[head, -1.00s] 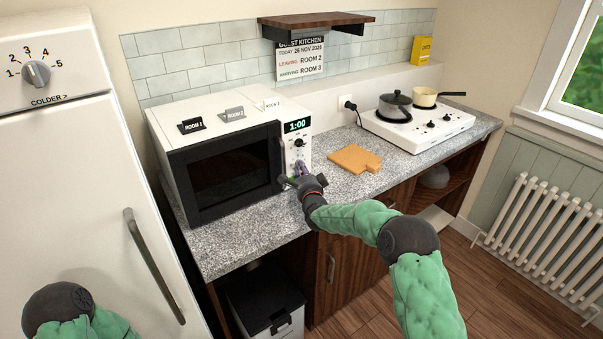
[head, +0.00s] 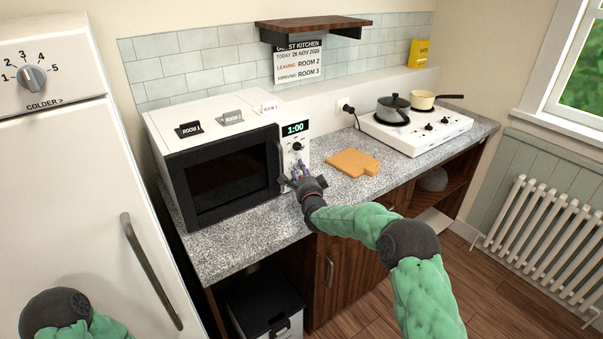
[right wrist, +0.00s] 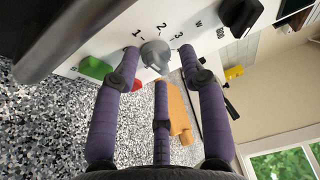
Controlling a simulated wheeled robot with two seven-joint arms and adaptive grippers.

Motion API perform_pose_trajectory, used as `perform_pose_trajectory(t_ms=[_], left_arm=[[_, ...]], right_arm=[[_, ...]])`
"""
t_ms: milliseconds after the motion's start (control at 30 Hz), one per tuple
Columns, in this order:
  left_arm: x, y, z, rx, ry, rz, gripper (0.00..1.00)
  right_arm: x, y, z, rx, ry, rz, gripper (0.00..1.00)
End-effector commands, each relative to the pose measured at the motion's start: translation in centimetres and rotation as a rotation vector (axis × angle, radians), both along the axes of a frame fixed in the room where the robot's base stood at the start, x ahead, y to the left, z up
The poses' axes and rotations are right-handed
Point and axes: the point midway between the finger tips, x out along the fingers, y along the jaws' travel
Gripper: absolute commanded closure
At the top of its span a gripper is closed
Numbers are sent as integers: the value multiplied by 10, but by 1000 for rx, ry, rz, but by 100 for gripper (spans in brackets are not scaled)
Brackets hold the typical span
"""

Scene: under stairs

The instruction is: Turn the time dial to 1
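The microwave (head: 225,165) stands on the counter, its display reading 1:00. In the right wrist view its grey time dial (right wrist: 154,54) sits on the white panel below printed numbers 1, 2 and 3. Which number it points to is not clear. My right gripper (head: 299,174) is at the lower part of the panel and hides the dial in the head view. In the right wrist view its purple fingers (right wrist: 160,66) are spread around the dial, with a gap on the right side. Contact on the left cannot be told. My left gripper is out of view.
A black knob (right wrist: 240,14) marked W 800 is farther along the panel. A green button (right wrist: 96,68) and a red button (right wrist: 137,85) are near the fingers. A cutting board (head: 352,162) and hob (head: 418,128) lie to the right. The fridge has its own dial (head: 32,79).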

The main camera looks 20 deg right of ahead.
Motion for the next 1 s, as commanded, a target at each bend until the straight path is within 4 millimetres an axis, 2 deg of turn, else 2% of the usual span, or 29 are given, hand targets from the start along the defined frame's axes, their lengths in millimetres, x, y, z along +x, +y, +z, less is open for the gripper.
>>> perform_pose_trajectory(t_ms=[167, 333, 800, 1000], left_arm=[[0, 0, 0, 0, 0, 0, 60], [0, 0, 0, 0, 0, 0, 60], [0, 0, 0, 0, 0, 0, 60], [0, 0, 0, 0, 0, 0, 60]], right_arm=[[-2, 1, -2, -1, 4, 3, 57], [-14, 2, -3, -1, 6, 3, 57], [-88, 4, -2, 0, 3, 1, 57], [-111, 5, -2, 0, 2, 0, 57]])
